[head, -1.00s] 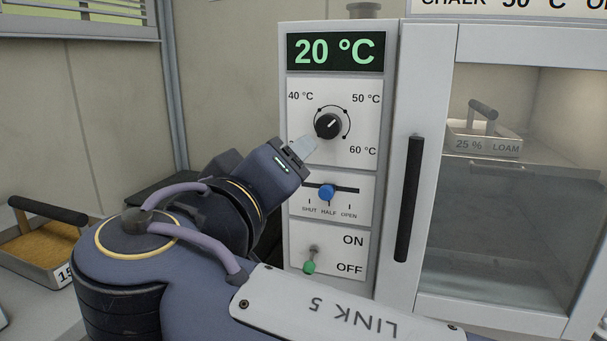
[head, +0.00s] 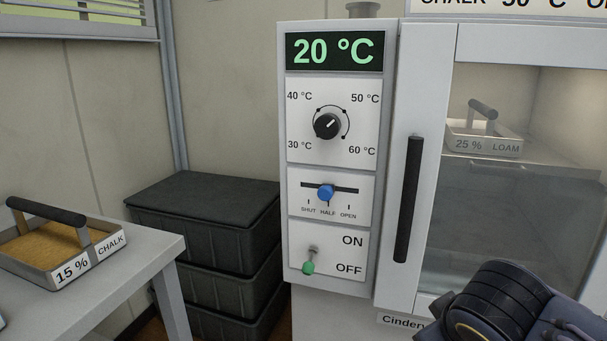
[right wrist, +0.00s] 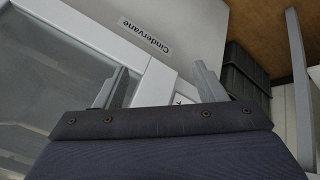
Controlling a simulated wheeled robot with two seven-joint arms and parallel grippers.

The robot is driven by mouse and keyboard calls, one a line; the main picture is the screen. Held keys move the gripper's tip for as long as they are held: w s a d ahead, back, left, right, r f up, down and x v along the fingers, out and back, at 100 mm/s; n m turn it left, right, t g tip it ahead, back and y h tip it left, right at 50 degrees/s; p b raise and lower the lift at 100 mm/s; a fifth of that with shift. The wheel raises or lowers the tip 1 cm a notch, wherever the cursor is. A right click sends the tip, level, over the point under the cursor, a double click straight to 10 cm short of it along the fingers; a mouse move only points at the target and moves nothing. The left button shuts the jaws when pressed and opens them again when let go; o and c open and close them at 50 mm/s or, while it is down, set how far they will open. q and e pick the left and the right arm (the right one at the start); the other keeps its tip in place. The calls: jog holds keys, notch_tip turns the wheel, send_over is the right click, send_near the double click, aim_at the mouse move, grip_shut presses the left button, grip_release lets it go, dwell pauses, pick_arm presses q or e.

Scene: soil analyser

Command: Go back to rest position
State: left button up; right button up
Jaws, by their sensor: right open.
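My right arm (head: 500,305) shows only as dark links at the bottom right of the head view, in front of the soil analyser (head: 340,305). My right gripper (right wrist: 163,84) is open and empty in the right wrist view, its two fingers apart. It is clear of the control panel. The dial (head: 327,126) points up and right, towards 50 °C. The blue slider (head: 326,193) stands near HALF. The green-tipped switch (head: 309,267) is down, by OFF. The display (head: 335,51) reads 20 °C. My left gripper is not in view.
The glass door (head: 490,235) with its black handle (head: 408,200) looks closed, a 25 % LOAM tray (head: 485,146) behind it. A 15 % CHALK tray (head: 75,271) stands on the left table (head: 125,272). Black crates (head: 205,205) are stacked between table and analyser.

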jog(key=s+f+m+g+y, duration=0.1)
jog(key=s+f+m+y, duration=0.45)
jog(key=s+f, duration=0.7)
pick_arm(q)
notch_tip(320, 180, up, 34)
jog(key=p, duration=3.4)
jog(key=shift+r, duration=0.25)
pick_arm(e)
notch_tip(320, 180, up, 35)
jog(key=shift+s+a, duration=0.3)
jog(key=shift+s, duration=0.05)
jog(key=shift+f+m, duration=0.15)
jog(key=shift+m, duration=0.1)
